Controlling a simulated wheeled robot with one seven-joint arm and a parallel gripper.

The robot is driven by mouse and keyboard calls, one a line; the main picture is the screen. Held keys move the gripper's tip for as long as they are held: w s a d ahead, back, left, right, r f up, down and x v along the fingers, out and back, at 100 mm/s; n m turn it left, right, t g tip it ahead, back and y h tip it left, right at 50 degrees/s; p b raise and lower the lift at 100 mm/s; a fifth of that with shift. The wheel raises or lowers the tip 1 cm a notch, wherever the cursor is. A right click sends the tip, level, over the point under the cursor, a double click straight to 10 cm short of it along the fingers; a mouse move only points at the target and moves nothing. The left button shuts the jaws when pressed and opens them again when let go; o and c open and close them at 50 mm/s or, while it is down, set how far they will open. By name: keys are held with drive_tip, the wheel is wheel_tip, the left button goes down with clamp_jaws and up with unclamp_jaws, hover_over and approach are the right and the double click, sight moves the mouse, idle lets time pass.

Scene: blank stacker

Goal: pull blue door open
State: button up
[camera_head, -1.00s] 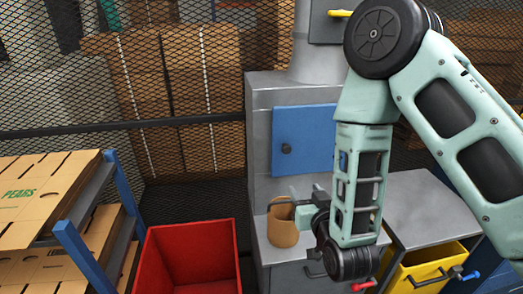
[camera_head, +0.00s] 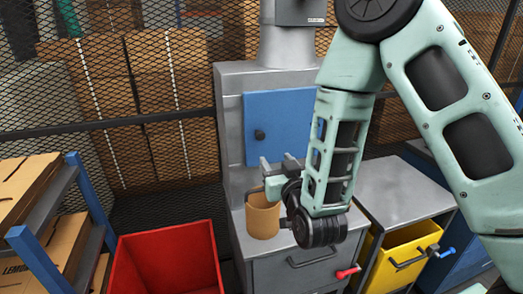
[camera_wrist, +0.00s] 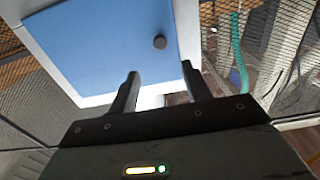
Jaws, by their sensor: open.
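The blue door (camera_head: 283,122) is a flat panel on the front of a grey metal cabinet (camera_head: 230,120), and it looks shut. A dark round knob (camera_head: 260,134) sits near its left edge in the head view. The door (camera_wrist: 95,45) and the knob (camera_wrist: 160,42) also show in the wrist view, with the knob beyond the fingertips. My gripper (camera_head: 276,172) is below the knob and in front of the cabinet, apart from the door. In the wrist view my gripper (camera_wrist: 160,82) is open, with nothing between its two fingers.
A brown mug-like container (camera_head: 263,217) stands on the grey ledge below my gripper. A red bin (camera_head: 170,262) is at the lower left. A yellow drawer (camera_head: 402,260) is at the right. Shelves with flat cardboard (camera_head: 50,245) stand at the far left.

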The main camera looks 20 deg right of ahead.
sight(261, 137)
drive_tip(key=w+p, duration=0.2)
drive_tip(key=w, duration=1)
drive_tip(key=shift+r, duration=0.15)
drive_tip(key=shift+w, duration=0.75)
drive_tip(key=shift+c, duration=0.3)
clamp_jaws()
